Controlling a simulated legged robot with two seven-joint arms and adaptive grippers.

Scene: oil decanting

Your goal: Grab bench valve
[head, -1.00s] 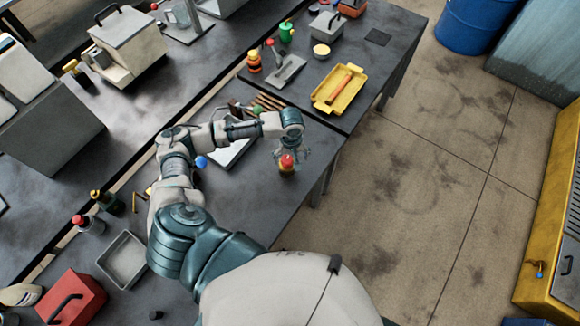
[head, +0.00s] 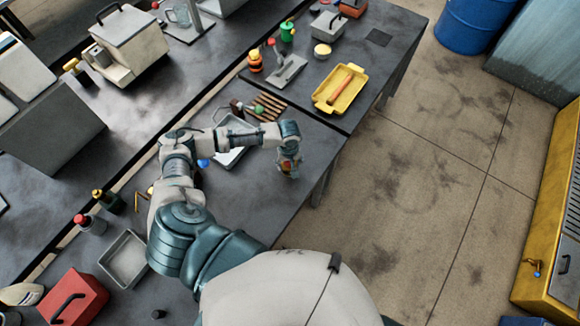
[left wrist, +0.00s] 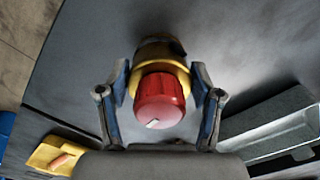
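The bench valve (left wrist: 160,98) has a red knob with a pale mark on top and a yellow collar over a darker base. It stands on the dark bench in the left wrist view. In the head view the valve (head: 286,170) is mostly hidden by my left gripper (head: 291,168). In the left wrist view the fingers of my left gripper (left wrist: 160,76) are spread on both sides of the valve, close to its yellow collar. I see no clear grip on it. My right gripper is not in view.
A shallow grey tray (head: 224,156) lies left of the valve under my left arm. Behind stand a yellow tray (head: 322,99) with an orange-handled thing, and a similar orange-topped valve (head: 255,62). The bench edge lies right of the valve, with open floor beyond.

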